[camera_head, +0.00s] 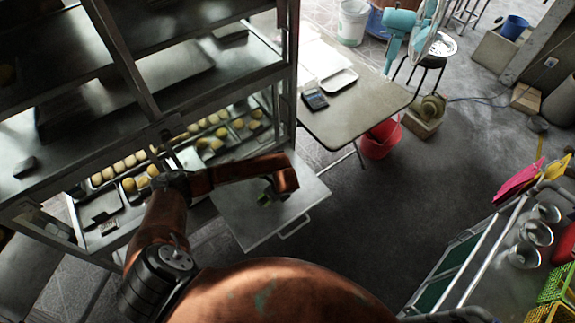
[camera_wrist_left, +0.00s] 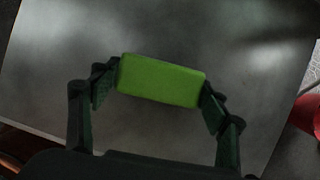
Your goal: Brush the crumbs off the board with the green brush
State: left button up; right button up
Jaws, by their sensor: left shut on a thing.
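The green brush (camera_wrist_left: 160,80) shows as a bright green block between the two dark fingers of my left gripper (camera_wrist_left: 159,86) in the left wrist view. The gripper is shut on it. Behind the brush lies the flat grey board (camera_wrist_left: 60,55). In the head view the board (camera_head: 240,222) sticks out from the cabinet front, with a handle at its near right corner. My left gripper (camera_head: 270,192) is over its middle, and a bit of the green brush (camera_head: 263,199) shows below it. I cannot tell whether the brush touches the board. No crumbs can be made out. My right gripper is out of view.
A metal glass-fronted cabinet (camera_head: 180,75) with trays of buns stands left. A table (camera_head: 352,112) with a calculator (camera_head: 315,100) is beyond the board, with a red bucket (camera_head: 381,138) beside it. A cart (camera_head: 470,255) with metal cups stands right. The floor between is clear.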

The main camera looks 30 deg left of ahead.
pick_arm(q)
jog(key=shift+s+a, duration=0.2)
jog(key=shift+s, duration=0.2)
jog(key=shift+s+r+p, duration=0.2)
jog(key=shift+r+p, duration=0.15)
notch_tip(320, 180, up, 2)
jog(key=shift+a+r+p, duration=0.1)
jog(key=shift+p, duration=0.2)
jog(key=shift+w+r, duration=0.15)
jog(key=shift+r+p, duration=1.9)
jog(key=shift+r, duration=0.6)
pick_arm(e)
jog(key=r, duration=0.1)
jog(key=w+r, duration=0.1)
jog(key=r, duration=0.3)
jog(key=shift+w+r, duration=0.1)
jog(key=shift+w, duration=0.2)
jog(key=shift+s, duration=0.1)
